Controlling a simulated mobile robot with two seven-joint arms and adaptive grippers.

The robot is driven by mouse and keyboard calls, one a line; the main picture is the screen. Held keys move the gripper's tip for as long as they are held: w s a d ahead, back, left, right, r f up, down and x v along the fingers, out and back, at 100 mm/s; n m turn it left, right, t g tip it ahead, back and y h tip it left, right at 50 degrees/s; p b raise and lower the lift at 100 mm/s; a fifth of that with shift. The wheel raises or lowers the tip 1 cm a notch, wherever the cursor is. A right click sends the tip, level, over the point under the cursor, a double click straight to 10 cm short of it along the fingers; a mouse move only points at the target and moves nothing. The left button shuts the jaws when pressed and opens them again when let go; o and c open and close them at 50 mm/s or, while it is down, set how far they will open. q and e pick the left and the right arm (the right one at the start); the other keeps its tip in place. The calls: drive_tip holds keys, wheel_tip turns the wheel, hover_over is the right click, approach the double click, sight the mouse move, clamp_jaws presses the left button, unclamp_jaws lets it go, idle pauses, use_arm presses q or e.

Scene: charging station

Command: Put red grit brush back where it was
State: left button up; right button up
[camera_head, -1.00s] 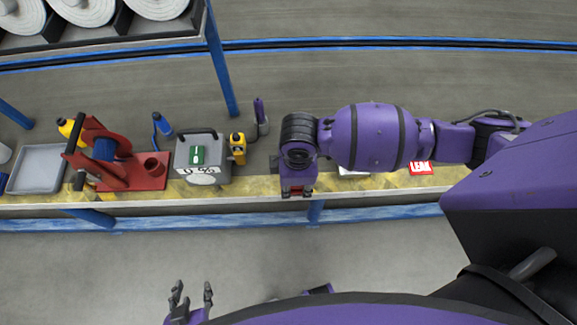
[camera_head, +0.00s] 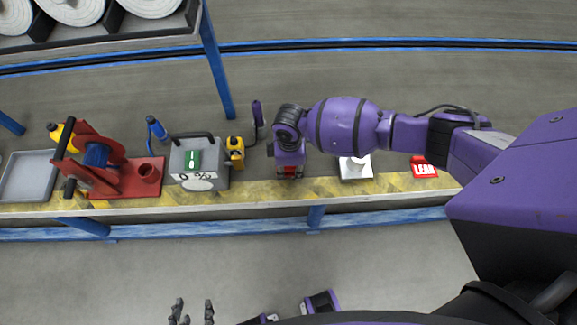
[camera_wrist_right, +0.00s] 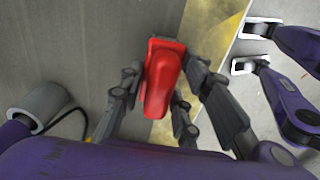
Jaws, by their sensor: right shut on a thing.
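The red grit brush (camera_wrist_right: 164,80) is between the fingers of my right gripper (camera_wrist_right: 170,110) in the right wrist view. In the head view my right gripper (camera_head: 289,172) is over the bench between the yellow bottle and the white item, and only a small red part shows under it. I cannot tell whether the brush touches the bench. My left gripper (camera_head: 193,313) is low in the head view, in front of the bench, with its fingers apart and empty.
Bare bench lies between the last two.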

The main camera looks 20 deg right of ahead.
drive_tip(key=shift+f, duration=0.15)
drive_tip(key=o, duration=1.2)
drive_tip(key=shift+r, duration=0.3)
wheel_tip(320, 180, up, 12)
drive_tip(key=shift+f+p, duration=0.15)
drive_tip(key=shift+p, duration=0.8)
